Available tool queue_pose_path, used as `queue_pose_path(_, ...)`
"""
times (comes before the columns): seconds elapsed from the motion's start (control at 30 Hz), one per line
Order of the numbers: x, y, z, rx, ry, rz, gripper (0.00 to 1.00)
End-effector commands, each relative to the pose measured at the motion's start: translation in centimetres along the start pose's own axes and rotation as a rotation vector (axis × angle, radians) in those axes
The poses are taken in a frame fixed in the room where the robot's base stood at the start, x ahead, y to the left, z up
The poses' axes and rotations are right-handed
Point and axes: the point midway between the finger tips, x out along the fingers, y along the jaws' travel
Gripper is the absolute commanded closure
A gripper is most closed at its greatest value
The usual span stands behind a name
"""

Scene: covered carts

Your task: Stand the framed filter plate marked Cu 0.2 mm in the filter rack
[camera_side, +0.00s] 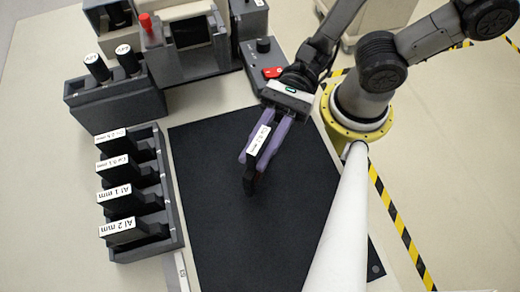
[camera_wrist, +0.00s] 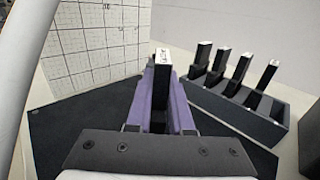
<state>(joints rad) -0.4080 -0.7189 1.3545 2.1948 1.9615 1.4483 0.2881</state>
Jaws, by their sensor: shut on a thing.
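My gripper (camera_side: 252,160) has purple fingers and is shut on a dark framed plate (camera_side: 250,181) with a white label. The label seems to read Cu and a thickness in mm; its digits are too small to be sure. The plate is held over the black mat, its lower end hanging past the fingertips. In the wrist view the plate (camera_wrist: 160,90) stands between the purple fingers. The grey filter rack (camera_side: 172,215) is left of my gripper, apart from it. Several dark labelled plates stand in it, including Al 1 mm (camera_side: 121,204) and Al 2 mm (camera_side: 137,232).
The black mat (camera_side: 230,235) is otherwise mostly clear. Behind the rack is a dark block (camera_side: 120,104) with two white-topped cylinders. A machine (camera_side: 185,50) with a red knob and a control box (camera_side: 262,62) with a red button stand at the back.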

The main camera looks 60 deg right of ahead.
Motion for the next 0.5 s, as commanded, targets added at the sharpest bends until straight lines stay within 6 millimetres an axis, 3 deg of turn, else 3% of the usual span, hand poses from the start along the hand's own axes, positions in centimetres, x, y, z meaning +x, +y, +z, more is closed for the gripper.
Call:
queue_pose_path(0.2, 0.0, 0.0, -1.9, -0.001, -0.001, 0.0, 1.0)
queue_pose_path(0.5, 0.0, 0.0, -1.9, -0.002, -0.001, 0.0, 1.0)
